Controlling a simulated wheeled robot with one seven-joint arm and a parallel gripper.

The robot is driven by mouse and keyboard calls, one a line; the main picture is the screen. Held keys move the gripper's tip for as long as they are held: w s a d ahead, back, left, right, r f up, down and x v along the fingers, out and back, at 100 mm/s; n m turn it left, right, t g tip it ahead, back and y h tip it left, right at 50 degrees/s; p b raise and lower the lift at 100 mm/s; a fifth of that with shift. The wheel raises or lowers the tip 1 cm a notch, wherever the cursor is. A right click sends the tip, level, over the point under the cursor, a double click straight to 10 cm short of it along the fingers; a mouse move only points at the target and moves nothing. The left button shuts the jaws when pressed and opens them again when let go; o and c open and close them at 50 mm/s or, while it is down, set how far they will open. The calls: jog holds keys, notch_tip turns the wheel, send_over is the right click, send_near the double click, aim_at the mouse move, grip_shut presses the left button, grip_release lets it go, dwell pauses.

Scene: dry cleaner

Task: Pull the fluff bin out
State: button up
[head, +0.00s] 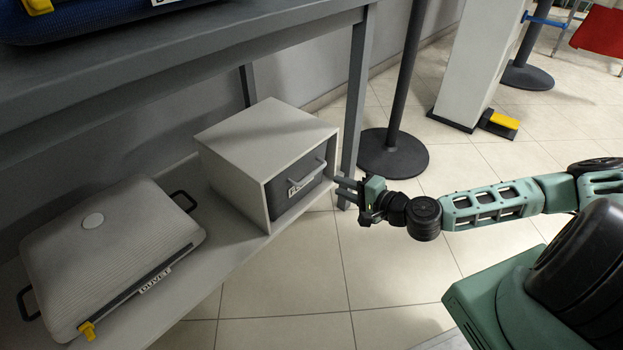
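The fluff bin (283,201) is a dark drawer front set in a pale grey box-shaped housing (262,139) on the lower shelf. It appears pushed in, roughly flush with the housing. A light grey bar handle (308,174) crosses its front and partly covers a white label, of which "FL" can be read. My gripper (338,187) is just right of the bin front, pointing left towards the handle. Its two fingers look spread, with a gap between them and nothing held. The fingertips look close to the handle but apart from it.
A grey padded case labelled DUVET (105,250) lies left of the housing on the lower shelf (222,240). A table leg (356,100) stands right behind my gripper. A dark post with a round base (393,155) is behind it. The tiled floor in front is clear.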

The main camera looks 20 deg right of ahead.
aim_at(311, 174)
jog(key=shift+b+x, duration=1.55)
jog(key=shift+x, duration=4.05)
jog(key=shift+c, duration=0.4)
grip_shut()
